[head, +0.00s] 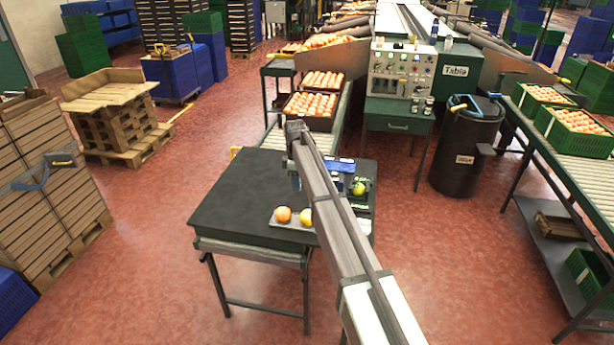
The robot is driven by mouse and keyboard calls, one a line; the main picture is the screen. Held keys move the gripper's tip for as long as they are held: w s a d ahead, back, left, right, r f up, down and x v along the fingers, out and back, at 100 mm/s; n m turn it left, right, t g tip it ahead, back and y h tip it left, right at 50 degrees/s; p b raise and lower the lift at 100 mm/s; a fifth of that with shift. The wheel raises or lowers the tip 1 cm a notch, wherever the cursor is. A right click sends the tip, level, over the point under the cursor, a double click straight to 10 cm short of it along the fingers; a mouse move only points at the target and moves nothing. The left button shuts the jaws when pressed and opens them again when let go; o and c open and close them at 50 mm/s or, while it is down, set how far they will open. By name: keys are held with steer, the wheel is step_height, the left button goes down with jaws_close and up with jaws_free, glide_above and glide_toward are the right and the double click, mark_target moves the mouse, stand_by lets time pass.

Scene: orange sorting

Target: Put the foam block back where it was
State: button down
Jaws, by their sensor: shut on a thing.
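My arm reaches in from the bottom right over a dark-topped table (232,205). My gripper (295,182) hangs over the table's middle and is small in this view. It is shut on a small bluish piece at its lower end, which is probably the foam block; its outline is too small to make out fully. I cannot tell whether the piece touches the tabletop. A light grey tray (279,223) at the table's front holds an orange fruit (283,214) and a yellowish one (306,217). My arm hides part of the table's right side.
A blue item (343,165) and a yellow-green fruit (359,188) on a dark green holder stand right of my arm. The table's left half is clear. Behind it are a roller conveyor with orange crates (310,103), a control panel (402,70) and a black bin (466,150).

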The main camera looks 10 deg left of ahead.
steer(key=shift+w+a+m, duration=0.1)
steer(key=shift+w+m, duration=0.05)
steer(key=shift+m, duration=0.65)
steer(key=shift+f, duration=0.1)
glide_above(297, 204)
steer(key=shift+w+f, duration=0.1)
steer(key=shift+f, duration=2.65)
steer(key=shift+f, duration=0.6)
steer(key=shift+c, duration=1.9)
jaws_free()
steer(key=shift+r, duration=4)
